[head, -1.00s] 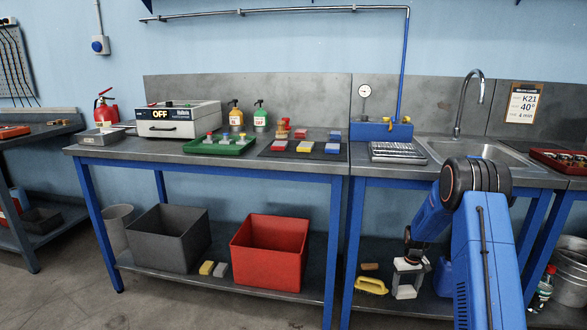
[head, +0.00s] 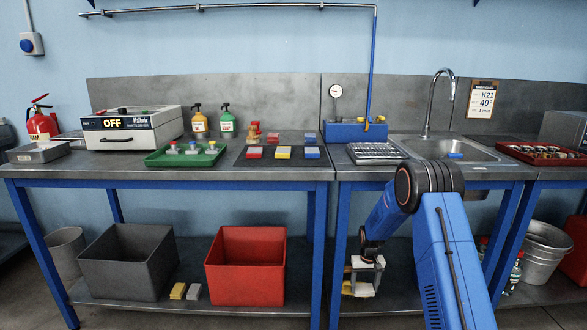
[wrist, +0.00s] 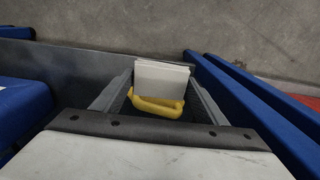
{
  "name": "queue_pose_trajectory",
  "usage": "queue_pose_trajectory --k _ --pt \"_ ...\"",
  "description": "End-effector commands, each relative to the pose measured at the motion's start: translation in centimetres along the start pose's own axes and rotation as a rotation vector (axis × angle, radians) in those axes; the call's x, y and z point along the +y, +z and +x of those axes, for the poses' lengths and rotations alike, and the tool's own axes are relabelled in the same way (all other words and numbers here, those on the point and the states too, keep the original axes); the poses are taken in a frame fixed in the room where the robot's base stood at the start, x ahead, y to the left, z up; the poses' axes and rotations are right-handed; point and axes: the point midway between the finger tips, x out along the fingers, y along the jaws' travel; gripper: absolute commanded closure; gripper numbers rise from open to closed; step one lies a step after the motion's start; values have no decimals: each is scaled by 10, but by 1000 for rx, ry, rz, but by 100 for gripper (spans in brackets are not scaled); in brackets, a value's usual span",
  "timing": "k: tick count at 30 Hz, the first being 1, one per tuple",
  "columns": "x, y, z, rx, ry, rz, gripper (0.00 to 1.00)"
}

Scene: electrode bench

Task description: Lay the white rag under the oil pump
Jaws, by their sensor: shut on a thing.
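My gripper (head: 364,283) hangs low at the lower shelf under the sink bench.
On the shelf stand a grey bin (head: 124,266), a red bin (head: 244,267) and two small blocks. A green tray (head: 187,154) and a rack of bars (head: 376,153) are on the bench. A blue leg (head: 344,255) stands close by.

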Motion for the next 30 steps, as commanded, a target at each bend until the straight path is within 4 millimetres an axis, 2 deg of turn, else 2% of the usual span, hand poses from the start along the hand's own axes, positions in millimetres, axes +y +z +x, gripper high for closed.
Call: queue_pose_trajectory --k 5,15,18,22,30 --pt "-9 16 7 -3 0 2 55" --pt "-8 106 42 -4 0 1 55" --pt "-8 122 46 -1 0 1 55" --pt "-8 132 49 0 0 1 55" --pt "-8 133 50 0 0 1 55"
